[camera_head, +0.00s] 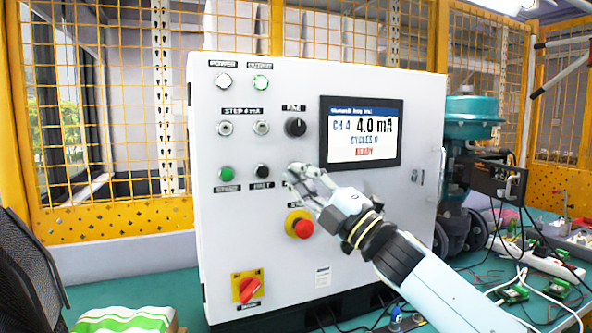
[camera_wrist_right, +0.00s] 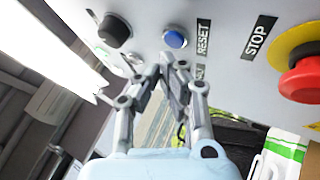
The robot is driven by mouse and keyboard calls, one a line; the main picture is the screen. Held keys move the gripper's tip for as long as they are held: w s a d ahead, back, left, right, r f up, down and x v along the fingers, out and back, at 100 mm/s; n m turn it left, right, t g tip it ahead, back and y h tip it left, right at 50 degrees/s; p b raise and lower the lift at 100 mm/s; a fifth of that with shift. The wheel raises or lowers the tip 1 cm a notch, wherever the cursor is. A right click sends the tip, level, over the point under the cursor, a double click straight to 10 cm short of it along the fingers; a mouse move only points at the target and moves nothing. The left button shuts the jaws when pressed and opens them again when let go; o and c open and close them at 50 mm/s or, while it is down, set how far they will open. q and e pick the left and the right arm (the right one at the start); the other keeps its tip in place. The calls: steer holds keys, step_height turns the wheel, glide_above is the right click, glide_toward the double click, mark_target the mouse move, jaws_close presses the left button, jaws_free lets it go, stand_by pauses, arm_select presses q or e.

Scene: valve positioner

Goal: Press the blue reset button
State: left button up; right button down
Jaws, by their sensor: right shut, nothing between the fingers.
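The blue reset button (camera_wrist_right: 175,39) sits on the white panel, beside its RESET label (camera_wrist_right: 203,38) in the right wrist view. In the head view my right gripper hides the button. My right gripper (camera_head: 298,172) is at the panel's front, below the black knob and above the red stop button. Its fingers are together and empty. In the right wrist view the fingertips (camera_wrist_right: 172,60) show just below the blue button; I cannot tell whether they touch the panel. My left gripper is not in view.
The white control box (camera_head: 330,275) stands on a green table. It carries a black knob (camera_head: 295,127), a green button (camera_head: 226,173), a black button (camera_head: 262,171), a red stop button (camera_head: 302,227), a red switch (camera_head: 248,290) and a screen (camera_head: 361,133). A teal valve (camera_head: 471,115) stands right.

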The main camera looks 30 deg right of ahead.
steer(key=s, duration=0.5)
steer(key=shift+a, duration=0.15)
stand_by(0.8)
